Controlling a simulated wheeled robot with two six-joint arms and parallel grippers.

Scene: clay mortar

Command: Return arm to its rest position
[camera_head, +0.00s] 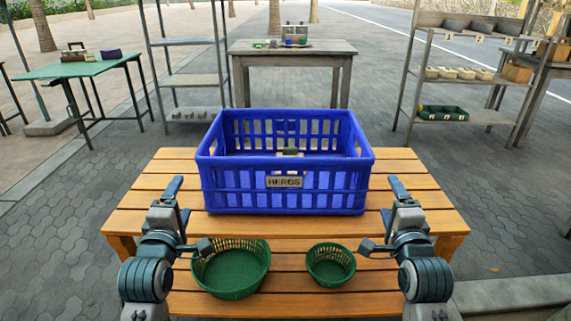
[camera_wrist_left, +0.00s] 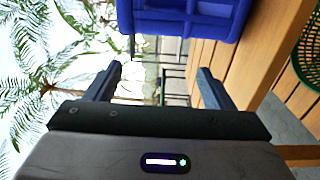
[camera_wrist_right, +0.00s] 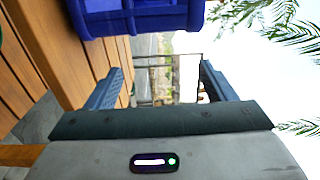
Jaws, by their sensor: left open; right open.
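My left gripper (camera_head: 188,217) is open and empty, left of the blue crate and above the table. In the left wrist view its two fingers (camera_wrist_left: 160,72) stand wide apart with nothing between them. My right gripper (camera_head: 384,217) is open and empty, right of the crate. In the right wrist view its fingers (camera_wrist_right: 160,72) are also apart and empty. Both grippers are clear of the crate and baskets. The blue crate (camera_head: 230,192) labelled HERBS stands upright on the wooden table (camera_head: 430,203).
A larger green basket (camera_head: 232,275) and a smaller green basket (camera_head: 331,266) sit at the table's front, between my arms; both look empty. A small greenish thing (camera_head: 291,151) shows inside the crate. Shelves and other tables stand farther back.

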